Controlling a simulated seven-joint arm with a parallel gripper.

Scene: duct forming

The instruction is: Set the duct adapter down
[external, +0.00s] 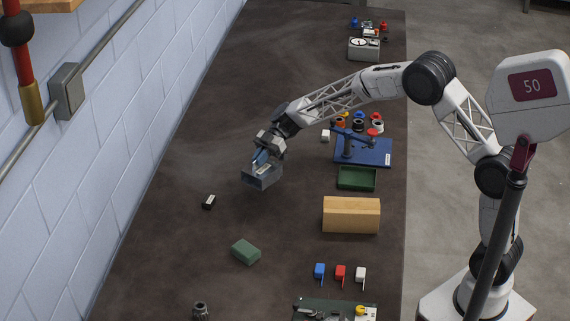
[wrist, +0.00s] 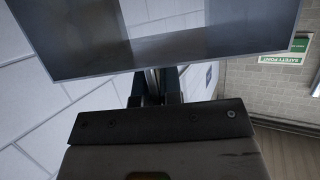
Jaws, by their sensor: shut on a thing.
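The duct adapter (external: 262,177) is a grey sheet-metal, box-like piece with an open side. My gripper (external: 262,157) is shut on it, with blue fingers at its upper edge. In the external view it hangs over the dark bench, left of the green tray; I cannot tell how far it is above the surface. In the wrist view the duct adapter (wrist: 170,64) fills the top of the picture, and my gripper (wrist: 155,88) is at its near edge. The fingertips are partly hidden there.
A small black block (external: 209,201) and a green block (external: 246,251) lie on the bench nearby. The green tray (external: 357,179), a wooden block (external: 351,215) and a blue fixture (external: 365,152) stand to the right. The bench left of the wooden block is mostly clear.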

